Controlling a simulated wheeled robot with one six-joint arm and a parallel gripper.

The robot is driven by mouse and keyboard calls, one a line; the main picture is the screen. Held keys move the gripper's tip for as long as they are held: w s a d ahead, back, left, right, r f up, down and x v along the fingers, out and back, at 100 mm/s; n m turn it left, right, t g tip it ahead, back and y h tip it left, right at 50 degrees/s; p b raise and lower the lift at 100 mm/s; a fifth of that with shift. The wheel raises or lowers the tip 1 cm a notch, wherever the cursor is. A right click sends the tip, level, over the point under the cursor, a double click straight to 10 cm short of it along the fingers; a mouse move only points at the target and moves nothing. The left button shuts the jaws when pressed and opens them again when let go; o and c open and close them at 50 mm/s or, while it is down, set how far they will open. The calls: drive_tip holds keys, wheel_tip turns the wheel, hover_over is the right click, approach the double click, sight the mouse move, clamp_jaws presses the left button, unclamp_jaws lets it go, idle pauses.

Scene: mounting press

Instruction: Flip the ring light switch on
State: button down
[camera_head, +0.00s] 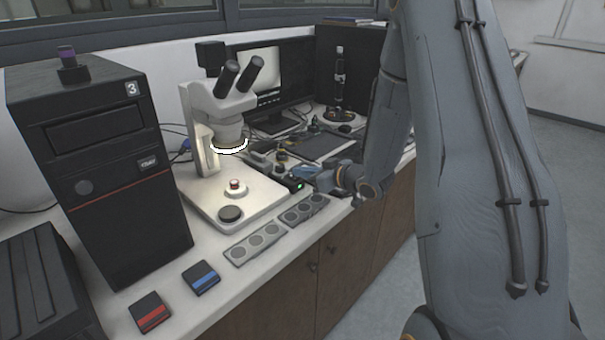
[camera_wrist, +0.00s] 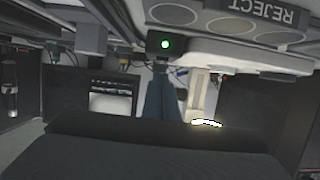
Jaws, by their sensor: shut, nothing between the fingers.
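The ring light (camera_head: 229,146) glows white under the microscope head (camera_head: 230,105); its lit ring also shows in the wrist view (camera_wrist: 206,123). A small dark switch box (camera_head: 294,186) with a lit green lamp sits at the right of the microscope base; the box shows at the top middle of the wrist view (camera_wrist: 153,43). My gripper (camera_head: 303,171) is shut and empty, its bluish fingers close to the box. In the wrist view the fingertips (camera_wrist: 162,70) end right by the box; I cannot tell whether they touch. The switch lever itself is not clear.
Trays with round wells (camera_head: 255,243) lie along the bench front. A tray labelled REJECT (camera_wrist: 225,22) shows in the wrist view. A computer tower (camera_head: 110,160) stands left, a monitor (camera_head: 280,75) behind. Red (camera_head: 150,313) and blue (camera_head: 201,278) boxes lie front left.

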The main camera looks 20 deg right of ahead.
idle(0.3)
drive_tip(key=r+v, duration=0.1)
drive_tip(key=v, duration=1)
drive_tip(key=shift+r+p, duration=0.35)
drive_tip(key=shift+r, duration=0.05)
